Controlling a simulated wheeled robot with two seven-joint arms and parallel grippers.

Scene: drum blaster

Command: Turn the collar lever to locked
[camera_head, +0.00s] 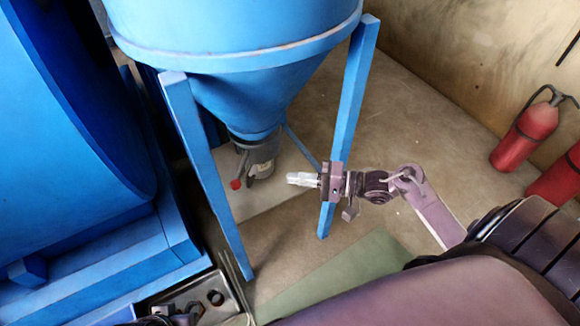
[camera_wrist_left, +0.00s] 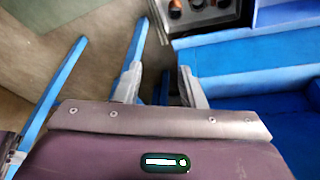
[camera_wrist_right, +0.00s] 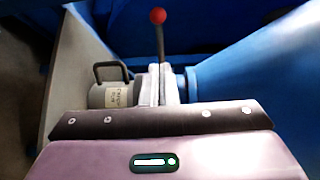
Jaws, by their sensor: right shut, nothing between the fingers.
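The collar (camera_head: 262,153), a grey fitting with a label, sits under the blue hopper's cone. Its lever ends in a red knob (camera_head: 236,184) to the lower left of the collar. In the right wrist view the red knob (camera_wrist_right: 158,16) tops a thin dark rod, and the labelled collar body (camera_wrist_right: 115,95) lies left of the fingers. My right gripper (camera_head: 290,178) is shut and empty, to the right of the collar. In the right wrist view its fingertips (camera_wrist_right: 161,68) line up with the rod; contact cannot be told. My left gripper (camera_wrist_left: 160,72) is open and empty.
Blue hopper legs (camera_head: 346,120) and (camera_head: 207,175) stand on both sides of the collar; the right gripper is close to the right leg. A large blue machine (camera_head: 60,130) fills the left. A grey tray (camera_head: 195,292) with dark round parts lies below. Red extinguishers (camera_head: 525,133) stand far right.

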